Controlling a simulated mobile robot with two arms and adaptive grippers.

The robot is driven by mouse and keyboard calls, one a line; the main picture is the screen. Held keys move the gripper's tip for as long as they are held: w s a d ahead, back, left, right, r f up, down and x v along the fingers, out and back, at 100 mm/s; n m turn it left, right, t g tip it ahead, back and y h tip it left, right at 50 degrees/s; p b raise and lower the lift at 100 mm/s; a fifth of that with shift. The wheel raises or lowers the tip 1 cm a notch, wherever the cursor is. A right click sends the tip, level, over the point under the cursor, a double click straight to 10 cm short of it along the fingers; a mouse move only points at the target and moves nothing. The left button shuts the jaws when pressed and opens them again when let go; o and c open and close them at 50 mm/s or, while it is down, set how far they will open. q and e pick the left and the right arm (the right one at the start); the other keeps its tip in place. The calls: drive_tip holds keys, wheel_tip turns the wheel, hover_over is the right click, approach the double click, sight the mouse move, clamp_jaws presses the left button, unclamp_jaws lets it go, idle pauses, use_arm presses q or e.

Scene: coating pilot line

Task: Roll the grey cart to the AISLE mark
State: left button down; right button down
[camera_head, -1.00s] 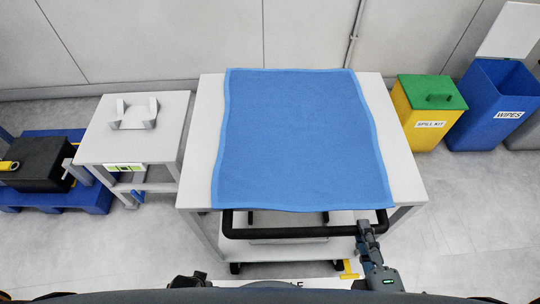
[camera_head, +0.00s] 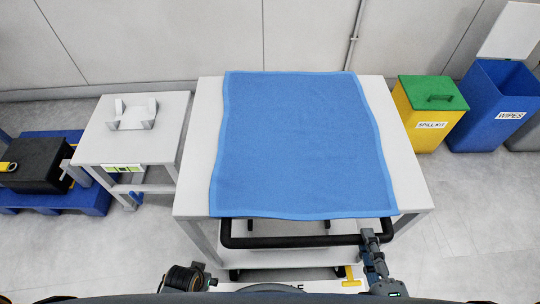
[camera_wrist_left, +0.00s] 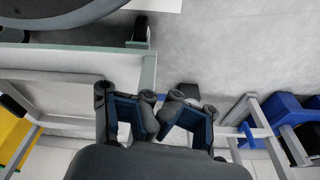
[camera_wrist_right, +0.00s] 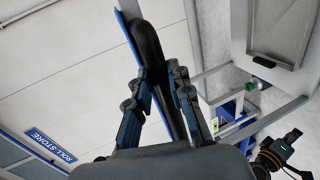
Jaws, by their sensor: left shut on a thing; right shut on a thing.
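The grey cart (camera_head: 204,165) stands in the middle of the head view, a blue cloth (camera_head: 303,145) over its top. Its black handle bar (camera_head: 290,241) runs along the near side. My right gripper (camera_head: 370,240) is shut on the handle's right part; the bar (camera_wrist_right: 150,50) shows between its fingers in the right wrist view. My left gripper (camera_wrist_left: 158,112) is apart from the handle, left of the cart's near side, its fingers close together; what it holds cannot be made out. A white floor mark (camera_head: 325,285) with a yellow corner (camera_head: 351,276) lies under the near side, its lettering mostly hidden.
A small grey stand (camera_head: 130,150) with a white holder (camera_head: 134,115) is close left of the cart. A blue pallet (camera_head: 90,200) with a black case (camera_head: 38,165) lies farther left. A yellow spill-kit bin (camera_head: 428,130) and blue wipes bin (camera_head: 500,110) stand right.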

drive_tip(key=shift+s+a+f, duration=0.2)
